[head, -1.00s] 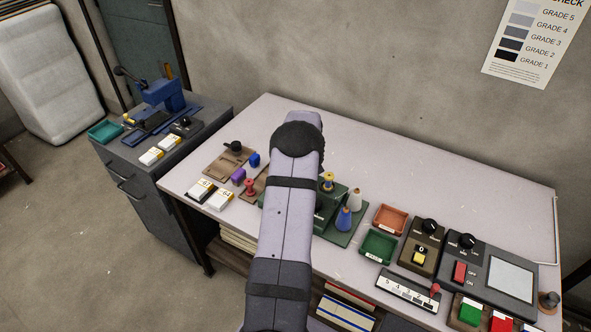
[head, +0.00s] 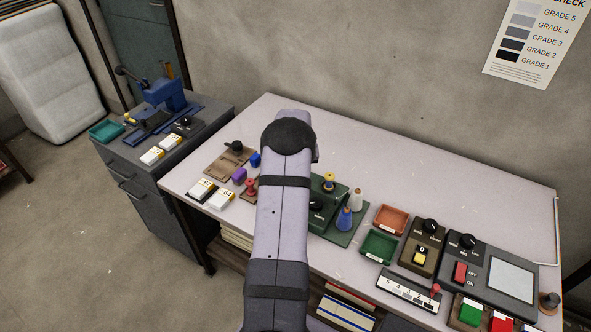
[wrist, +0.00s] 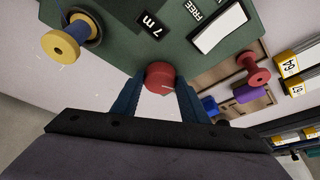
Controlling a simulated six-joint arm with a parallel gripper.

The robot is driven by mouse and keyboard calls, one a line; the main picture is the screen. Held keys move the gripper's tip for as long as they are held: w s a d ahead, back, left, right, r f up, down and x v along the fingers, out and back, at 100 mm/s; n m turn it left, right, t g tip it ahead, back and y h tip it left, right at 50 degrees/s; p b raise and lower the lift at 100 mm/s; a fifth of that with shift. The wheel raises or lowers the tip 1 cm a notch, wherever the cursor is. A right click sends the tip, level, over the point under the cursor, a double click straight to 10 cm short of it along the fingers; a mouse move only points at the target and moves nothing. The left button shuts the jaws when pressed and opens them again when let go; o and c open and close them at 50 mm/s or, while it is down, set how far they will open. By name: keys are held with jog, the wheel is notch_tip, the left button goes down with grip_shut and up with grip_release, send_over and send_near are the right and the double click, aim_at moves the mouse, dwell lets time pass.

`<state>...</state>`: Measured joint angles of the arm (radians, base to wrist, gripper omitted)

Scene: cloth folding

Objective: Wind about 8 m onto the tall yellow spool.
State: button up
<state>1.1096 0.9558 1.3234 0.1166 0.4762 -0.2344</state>
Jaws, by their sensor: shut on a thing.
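In the wrist view my gripper (wrist: 160,82) has its two blue fingers closed around a round red knob (wrist: 161,74) with a pale line on its face. The knob sits at the edge of the green winder (wrist: 120,55), by a small display reading "7 m" and a plate marked "FREE". In the head view the yellow spool (head: 329,180) stands on the green winder, just right of my arm. My gripper and the red knob are hidden there behind my arm.
Red (head: 251,186), purple (head: 239,177) and blue (head: 254,160) small spools lie left of my arm. Orange (head: 391,219) and green (head: 379,246) trays are at right. The back tabletop is clear.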

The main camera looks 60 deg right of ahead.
jog(key=o, duration=1.1)
jog(key=shift+r, duration=0.1)
jog(key=shift+b+v, duration=1.1)
jog(key=shift+v, duration=2.5)
